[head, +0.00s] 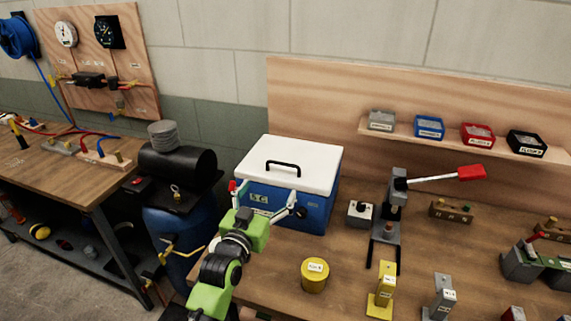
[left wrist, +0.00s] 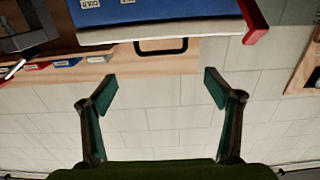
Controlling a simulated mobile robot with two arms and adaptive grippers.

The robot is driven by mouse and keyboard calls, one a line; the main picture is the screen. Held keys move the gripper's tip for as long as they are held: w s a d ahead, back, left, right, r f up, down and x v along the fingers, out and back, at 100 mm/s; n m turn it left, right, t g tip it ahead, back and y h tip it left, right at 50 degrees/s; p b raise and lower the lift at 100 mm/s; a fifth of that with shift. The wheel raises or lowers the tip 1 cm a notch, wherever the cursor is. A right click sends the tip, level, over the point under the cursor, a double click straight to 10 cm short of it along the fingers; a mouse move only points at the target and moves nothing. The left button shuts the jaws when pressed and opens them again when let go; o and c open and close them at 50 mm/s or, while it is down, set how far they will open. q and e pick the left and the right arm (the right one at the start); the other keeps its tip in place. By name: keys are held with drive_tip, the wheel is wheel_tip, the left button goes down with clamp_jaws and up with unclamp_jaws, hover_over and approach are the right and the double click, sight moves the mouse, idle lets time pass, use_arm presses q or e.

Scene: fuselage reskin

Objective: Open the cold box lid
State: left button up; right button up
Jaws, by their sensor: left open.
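The cold box (head: 290,206) is a blue chest with a white lid (head: 308,153), which lies shut on top. A black handle (head: 284,167) stands on the lid. A red tab (head: 232,186) is at the lid's front left corner. My left gripper (head: 268,193) is open and empty in front of the box, its fingers pointing toward the lid's front edge. In the left wrist view, the lid's pale edge (left wrist: 160,32), the handle (left wrist: 161,51) and the red tab (left wrist: 254,22) lie beyond the parted fingertips (left wrist: 160,80). I cannot tell whether a fingertip touches the box. My right gripper is not in view.
The box stands on a wooden bench (head: 340,279). A lever press (head: 390,215) and a yellow canister (head: 315,275) stand to its right. A black cylinder (head: 178,167) is to the left. A shelf with small bins (head: 429,127) hangs behind.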

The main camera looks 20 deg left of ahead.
sight(283, 165)
use_arm(q)
drive_tip(key=w+p, duration=0.2)
drive_tip(key=w, duration=0.9)
drive_tip(key=shift+w+r+p, duration=0.1)
drive_tip(key=shift+w+p, duration=0.25)
drive_tip(key=shift+w, duration=0.05)
drive_tip(key=shift+w+d, duration=0.1)
drive_tip(key=shift+w, duration=0.6)
